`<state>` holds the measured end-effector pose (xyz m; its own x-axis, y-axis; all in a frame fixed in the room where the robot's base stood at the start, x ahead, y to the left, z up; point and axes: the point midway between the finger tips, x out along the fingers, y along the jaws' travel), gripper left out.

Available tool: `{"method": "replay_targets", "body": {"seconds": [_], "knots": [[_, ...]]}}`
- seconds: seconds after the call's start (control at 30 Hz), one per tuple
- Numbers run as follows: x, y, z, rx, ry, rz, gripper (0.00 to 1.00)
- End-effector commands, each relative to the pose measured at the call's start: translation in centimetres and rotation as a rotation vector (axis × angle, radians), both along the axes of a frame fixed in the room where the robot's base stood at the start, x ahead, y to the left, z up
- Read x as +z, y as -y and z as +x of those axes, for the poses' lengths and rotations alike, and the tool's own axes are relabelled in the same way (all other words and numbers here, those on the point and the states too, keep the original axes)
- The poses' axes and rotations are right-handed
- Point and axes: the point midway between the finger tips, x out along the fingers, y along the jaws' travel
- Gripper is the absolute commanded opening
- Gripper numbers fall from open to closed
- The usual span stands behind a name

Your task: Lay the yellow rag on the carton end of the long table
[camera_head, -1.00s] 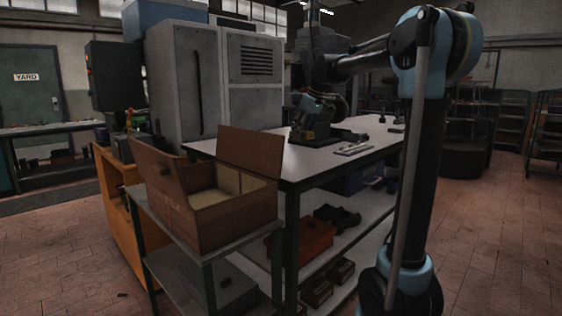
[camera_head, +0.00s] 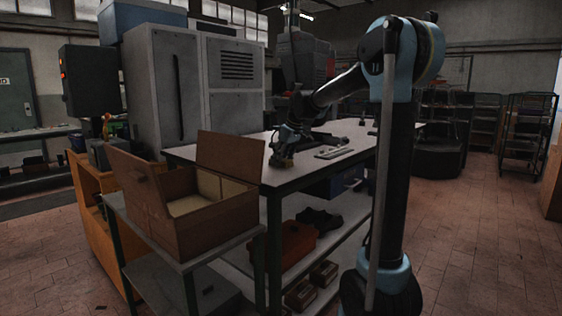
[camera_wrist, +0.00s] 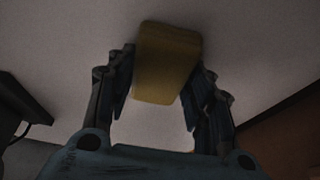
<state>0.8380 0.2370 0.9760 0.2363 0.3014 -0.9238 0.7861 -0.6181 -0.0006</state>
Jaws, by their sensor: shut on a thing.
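The yellow rag (camera_wrist: 168,62) is a folded, block-like pad between the two fingers of my gripper (camera_wrist: 165,80) in the wrist view. My gripper is shut on it, with the pale tabletop behind it. In the head view my gripper (camera_head: 283,158) points down low over the near left end of the long table (camera_head: 300,178), close to the open carton (camera_head: 215,213). The rag shows there as a small dull yellow patch at the fingertips. I cannot tell whether it touches the tabletop.
The carton stands on a small grey stand (camera_head: 190,258) against the table's end, its flaps raised. A flat metal piece (camera_head: 332,153) lies right of my gripper. A grey cabinet (camera_head: 175,90) stands behind. The lower shelf holds an orange box (camera_head: 297,240) and dark shoes (camera_head: 320,220).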

Motion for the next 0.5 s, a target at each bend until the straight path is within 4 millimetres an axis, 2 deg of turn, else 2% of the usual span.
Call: {"method": "replay_targets", "body": {"seconds": [0.2, 0.23, 0.3, 0.5], "knots": [[-0.04, 0.0, 0.01, 0.0, 0.0, 0.0, 0.28], [-0.07, 0.0, 0.01, 0.0, 0.0, 0.0, 0.5], [-0.05, -0.01, 0.01, 0.0, 0.0, 0.0, 0.66], [-0.04, 0.0, 0.0, 0.0, 0.0, 0.0, 0.68]]}}
